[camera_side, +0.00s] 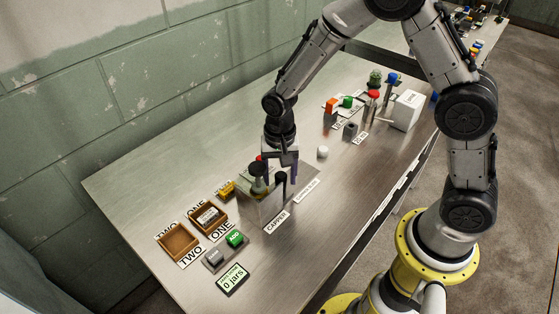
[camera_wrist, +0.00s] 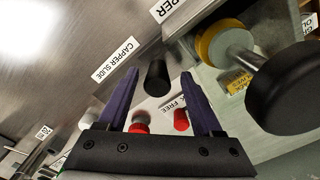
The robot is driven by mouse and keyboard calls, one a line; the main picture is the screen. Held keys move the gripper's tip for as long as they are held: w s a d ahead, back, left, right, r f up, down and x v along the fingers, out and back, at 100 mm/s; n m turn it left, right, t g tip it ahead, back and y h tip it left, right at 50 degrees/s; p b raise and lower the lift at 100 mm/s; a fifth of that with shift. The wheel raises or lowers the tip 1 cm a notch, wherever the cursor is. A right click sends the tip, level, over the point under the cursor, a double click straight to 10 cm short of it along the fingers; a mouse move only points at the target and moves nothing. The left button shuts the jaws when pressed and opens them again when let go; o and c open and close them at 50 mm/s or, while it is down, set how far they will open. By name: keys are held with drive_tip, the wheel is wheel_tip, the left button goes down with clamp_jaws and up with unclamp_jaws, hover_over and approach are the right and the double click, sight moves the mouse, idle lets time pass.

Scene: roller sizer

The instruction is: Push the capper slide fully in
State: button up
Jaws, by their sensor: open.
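The capper (camera_side: 262,205) is a pale block on the bench behind a CAPPER label (camera_side: 277,221); its body also shows in the wrist view (camera_wrist: 205,70). A CAPPER SLIDE label (camera_wrist: 118,61) lies beside it. A short black cylinder (camera_wrist: 157,76), probably the slide's knob, sticks out by the capper's edge. My gripper (camera_side: 281,176) is low over the capper's right side, jaws apart. In the wrist view its two purple fingers (camera_wrist: 159,88) appear on either side of the black cylinder; I cannot tell whether they touch it. How far in the slide is cannot be told.
A big black knob (camera_wrist: 290,90) on a grey shaft rises close to my gripper. Wooden trays (camera_side: 178,242), a green button (camera_side: 235,239) and a jar counter display (camera_side: 233,279) lie front left. A white round piece (camera_side: 322,152) and a white box (camera_side: 407,110) stand farther back.

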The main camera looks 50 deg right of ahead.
wheel_tip(320, 180, up, 13)
drive_tip(key=shift+r, duration=0.2)
idle(0.4)
drive_tip(key=s+d+r+t, duration=0.4)
drive_tip(key=s+r, duration=0.3)
drive_tip(key=r, duration=0.4)
drive_tip(key=s+d+f+n+t, duration=0.1)
drive_tip(key=s+d+f+n, duration=0.1)
drive_tip(key=s+n, duration=0.7)
drive_tip(key=s, duration=0.5)
drive_tip(key=shift+d+t, duration=0.3)
drive_tip(key=shift+d, duration=0.1)
drive_tip(key=shift+r, duration=0.1)
idle(0.7)
